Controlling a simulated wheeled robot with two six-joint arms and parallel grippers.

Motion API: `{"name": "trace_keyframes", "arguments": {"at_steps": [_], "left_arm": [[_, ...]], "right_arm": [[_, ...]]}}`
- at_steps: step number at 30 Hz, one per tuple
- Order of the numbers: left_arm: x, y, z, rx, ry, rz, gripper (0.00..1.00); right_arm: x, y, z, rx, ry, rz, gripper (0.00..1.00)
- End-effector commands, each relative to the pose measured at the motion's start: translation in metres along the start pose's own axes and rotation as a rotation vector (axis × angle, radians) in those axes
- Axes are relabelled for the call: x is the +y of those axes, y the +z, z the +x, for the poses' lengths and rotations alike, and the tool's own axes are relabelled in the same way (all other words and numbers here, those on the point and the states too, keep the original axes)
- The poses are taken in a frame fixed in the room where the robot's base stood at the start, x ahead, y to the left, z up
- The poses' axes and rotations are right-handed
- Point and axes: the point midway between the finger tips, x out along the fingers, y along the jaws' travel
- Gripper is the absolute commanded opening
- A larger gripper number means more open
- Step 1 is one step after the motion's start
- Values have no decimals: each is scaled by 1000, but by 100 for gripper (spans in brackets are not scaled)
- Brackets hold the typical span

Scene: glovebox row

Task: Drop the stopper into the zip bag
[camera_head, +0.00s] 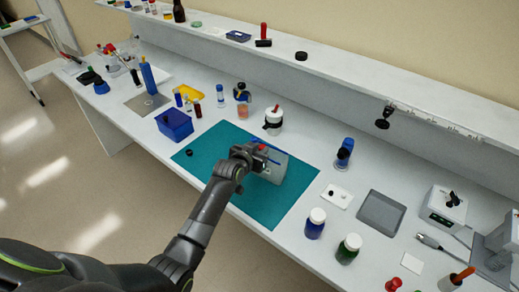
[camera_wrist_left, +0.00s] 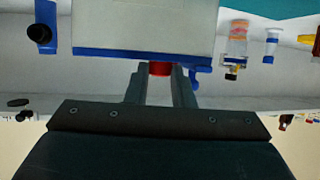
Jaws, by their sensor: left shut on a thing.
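The zip bag (camera_head: 278,172) is a pale pouch on the teal mat. In the left wrist view the bag (camera_wrist_left: 145,25) has a blue strip along its edge, with a blue tab at the strip's right end. My left gripper (camera_head: 252,153) is at the bag's blue edge. In the left wrist view the gripper (camera_wrist_left: 160,75) is shut on a small red piece (camera_wrist_left: 160,68), which looks like the stopper. The red piece is right by the blue strip; I cannot tell whether they touch. My right gripper is out of view.
The teal mat (camera_head: 228,140) has a small black piece (camera_head: 189,152) at its left. A blue bin (camera_head: 174,125) stands left of the mat and a white container (camera_head: 273,121) behind it. Blue (camera_head: 315,223) and green (camera_head: 348,248) jars stand right. The mat's front is clear.

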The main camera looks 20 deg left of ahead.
Motion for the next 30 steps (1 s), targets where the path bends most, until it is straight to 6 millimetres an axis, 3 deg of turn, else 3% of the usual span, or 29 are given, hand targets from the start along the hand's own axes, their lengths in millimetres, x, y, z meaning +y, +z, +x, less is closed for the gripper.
{"name": "trace_keyframes", "arguments": {"at_steps": [7,8,13,23,30], "left_arm": [[0,0,0,0,0,0,1],[0,0,0,0,0,0,25],[0,0,0,0,0,0,47],[0,0,-1,1,0,0,47],[0,1,-20,1,-1,0,47]], "right_arm": [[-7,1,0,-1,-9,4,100],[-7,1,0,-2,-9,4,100],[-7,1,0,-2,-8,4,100],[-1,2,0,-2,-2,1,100],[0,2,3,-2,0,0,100]]}}
